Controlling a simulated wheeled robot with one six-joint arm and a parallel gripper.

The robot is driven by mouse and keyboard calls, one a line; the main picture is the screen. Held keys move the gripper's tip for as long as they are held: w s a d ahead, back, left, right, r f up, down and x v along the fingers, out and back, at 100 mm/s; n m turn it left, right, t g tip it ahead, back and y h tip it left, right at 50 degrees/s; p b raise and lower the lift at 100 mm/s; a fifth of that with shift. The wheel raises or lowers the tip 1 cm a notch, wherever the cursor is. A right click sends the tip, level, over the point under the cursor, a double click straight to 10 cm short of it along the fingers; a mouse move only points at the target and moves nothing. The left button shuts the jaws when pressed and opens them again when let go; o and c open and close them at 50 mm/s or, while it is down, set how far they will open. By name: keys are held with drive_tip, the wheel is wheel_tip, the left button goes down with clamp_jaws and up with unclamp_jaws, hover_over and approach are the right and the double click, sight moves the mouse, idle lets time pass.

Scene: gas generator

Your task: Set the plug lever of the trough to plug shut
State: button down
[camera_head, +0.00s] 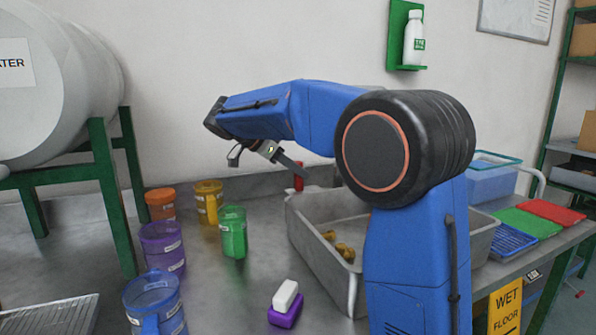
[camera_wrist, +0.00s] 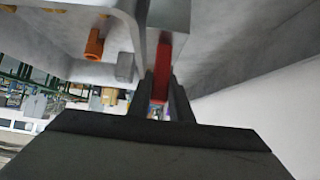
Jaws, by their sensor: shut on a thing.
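The trough (camera_head: 300,225) is a grey metal basin on the bench in the head view, partly hidden behind my arm. Its plug lever (camera_head: 298,183) is a red upright handle at the trough's far left corner. In the wrist view the red lever (camera_wrist: 162,68) stands between the two dark fingers, beside a grey wall. My gripper (camera_wrist: 163,100) is shut on the red lever, with a finger on each side of it. In the head view my gripper (camera_head: 296,168) reaches down to the lever from the upper left. The plug itself cannot be made out.
Several yellowish-brown pieces (camera_head: 343,249) lie in the trough. Purple (camera_head: 163,248), blue (camera_head: 152,300), green (camera_head: 233,235), yellow (camera_head: 208,203) and orange (camera_head: 160,205) containers stand left of it. A white-and-purple block (camera_head: 285,302) lies in front. An orange part (camera_wrist: 94,44) shows in the wrist view.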

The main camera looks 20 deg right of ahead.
drive_tip(key=c, duration=1.6)
unclamp_jaws()
drive_tip(key=shift+v, duration=8.7)
